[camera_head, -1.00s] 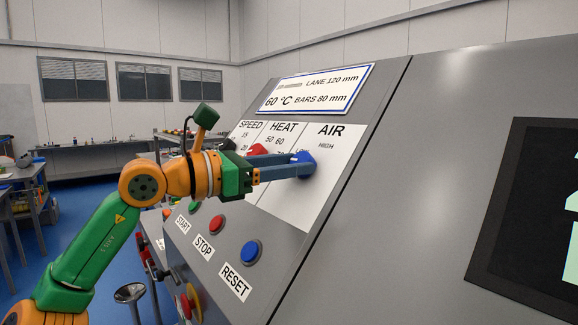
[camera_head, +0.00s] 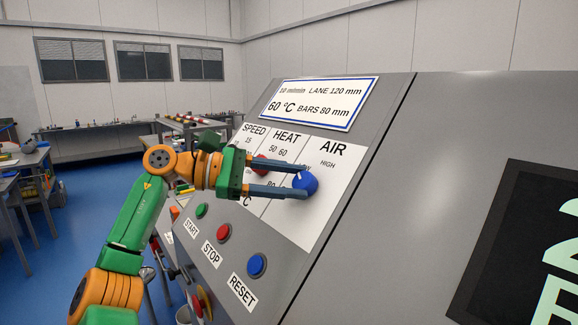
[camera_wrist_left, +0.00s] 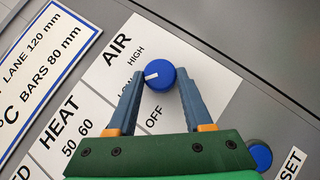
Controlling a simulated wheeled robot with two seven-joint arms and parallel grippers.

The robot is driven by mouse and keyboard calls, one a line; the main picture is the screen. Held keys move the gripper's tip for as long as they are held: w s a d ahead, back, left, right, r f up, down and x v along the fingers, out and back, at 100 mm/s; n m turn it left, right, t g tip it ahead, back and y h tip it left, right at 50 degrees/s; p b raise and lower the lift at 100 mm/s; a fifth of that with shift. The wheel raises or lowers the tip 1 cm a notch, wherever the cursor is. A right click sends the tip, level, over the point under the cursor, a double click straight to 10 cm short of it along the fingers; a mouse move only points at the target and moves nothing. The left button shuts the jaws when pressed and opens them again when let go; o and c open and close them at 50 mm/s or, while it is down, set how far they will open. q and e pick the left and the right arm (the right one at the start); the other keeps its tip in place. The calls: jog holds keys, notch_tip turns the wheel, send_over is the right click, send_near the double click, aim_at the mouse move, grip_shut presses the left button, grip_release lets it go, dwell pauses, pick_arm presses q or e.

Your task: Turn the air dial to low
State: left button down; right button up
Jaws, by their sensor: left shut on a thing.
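The blue air dial (camera_head: 305,183) sits on the white AIR panel (camera_head: 318,218) of the sloped console. It also shows in the left wrist view (camera_wrist_left: 163,79), with a white pointer mark facing left, toward the side of the LOW label. The LOW label is partly hidden behind a finger; HIGH and OFF are readable in the wrist view. My left gripper (camera_head: 300,183) is shut on the dial, one finger on each side; its fingertips also show in the wrist view (camera_wrist_left: 160,82). My right gripper is not in view.
The red heat dial (camera_head: 261,163) is just behind my left gripper's fingers. Green, red and blue buttons lie below, the blue RESET button (camera_head: 257,265) nearest. A dark display (camera_head: 520,240) is at the right. Workbenches stand in the left background.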

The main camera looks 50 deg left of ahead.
pick_arm(q)
jog(key=shift+m+g+p, duration=0.3)
jog(key=shift+m+p, duration=0.2)
jog(key=shift+p, duration=0.05)
jog(key=shift+c, duration=1.5)
grip_release()
jog(key=shift+w, duration=0.2)
jog(key=shift+s, duration=0.1)
jog(key=v, duration=0.7)
jog(key=shift+p, duration=0.3)
jog(key=shift+f, duration=0.1)
